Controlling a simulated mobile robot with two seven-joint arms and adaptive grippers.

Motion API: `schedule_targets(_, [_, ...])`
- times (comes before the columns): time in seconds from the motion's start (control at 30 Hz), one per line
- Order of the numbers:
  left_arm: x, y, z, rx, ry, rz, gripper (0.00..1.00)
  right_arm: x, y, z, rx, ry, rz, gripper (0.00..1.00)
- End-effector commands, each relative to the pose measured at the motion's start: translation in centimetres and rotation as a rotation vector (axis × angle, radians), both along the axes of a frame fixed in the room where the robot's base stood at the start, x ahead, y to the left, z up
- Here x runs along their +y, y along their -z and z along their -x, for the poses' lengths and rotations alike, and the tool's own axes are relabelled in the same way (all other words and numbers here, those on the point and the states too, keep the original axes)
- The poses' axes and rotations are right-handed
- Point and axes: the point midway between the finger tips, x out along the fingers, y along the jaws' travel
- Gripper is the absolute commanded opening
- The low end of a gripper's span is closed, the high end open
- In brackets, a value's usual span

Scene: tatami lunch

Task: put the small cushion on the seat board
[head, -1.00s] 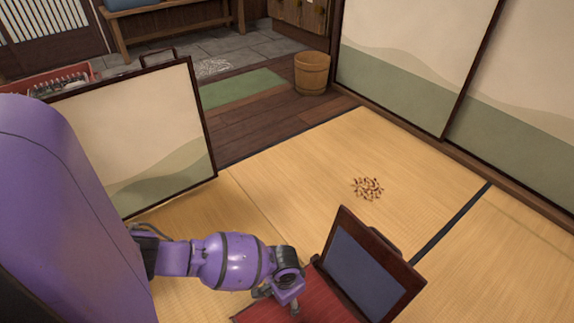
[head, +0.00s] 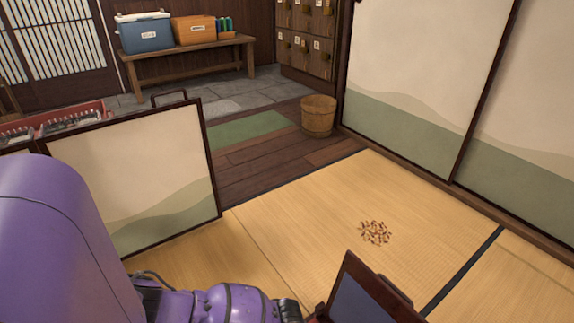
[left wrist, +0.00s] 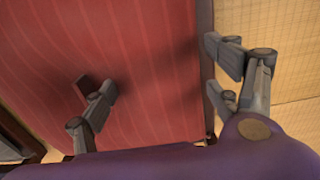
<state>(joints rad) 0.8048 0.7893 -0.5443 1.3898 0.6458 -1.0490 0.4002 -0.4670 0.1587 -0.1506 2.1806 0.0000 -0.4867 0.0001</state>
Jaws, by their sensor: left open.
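In the left wrist view a red, faintly striped surface (left wrist: 150,40) fills most of the picture, with a brown wooden edge (left wrist: 203,20) along its right side. I cannot tell whether this red is the small cushion or the seat's own covering. My left gripper (left wrist: 148,64) is open over it, fingers spread and nothing between them, its shadow on the red. In the head view only the top of a dark wooden seat back (head: 365,292) with a dark blue panel shows at the bottom. The seat board and left gripper are outside that view. My right gripper is in no view.
A painted low screen (head: 140,180) stands on the left beside my arm. A scatter of small brown pieces (head: 375,232) lies on the tatami (head: 300,215). A wooden bucket (head: 318,116) stands by the sliding panels. The tatami around the pieces is otherwise clear.

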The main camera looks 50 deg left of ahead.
Motion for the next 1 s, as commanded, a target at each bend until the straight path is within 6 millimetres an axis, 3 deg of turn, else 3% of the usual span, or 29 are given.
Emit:
schedule_targets(0.17, [0.0, -2.2, 0.0, -0.002, 0.0, 0.0, 0.82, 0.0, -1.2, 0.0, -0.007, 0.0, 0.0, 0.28])
schedule_targets(0.4, [0.0, -7.7, -0.1, -0.004, 0.0, 0.0, 0.82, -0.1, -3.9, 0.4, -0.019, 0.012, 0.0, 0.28])
schedule_targets(0.6, [0.0, -10.9, -0.1, -0.003, 0.001, 0.0, 0.82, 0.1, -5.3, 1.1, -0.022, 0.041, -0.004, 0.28])
schedule_targets(1.0, [0.0, -12.1, 0.1, 0.002, 0.0, 0.0, 0.82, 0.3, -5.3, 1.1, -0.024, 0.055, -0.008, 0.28])
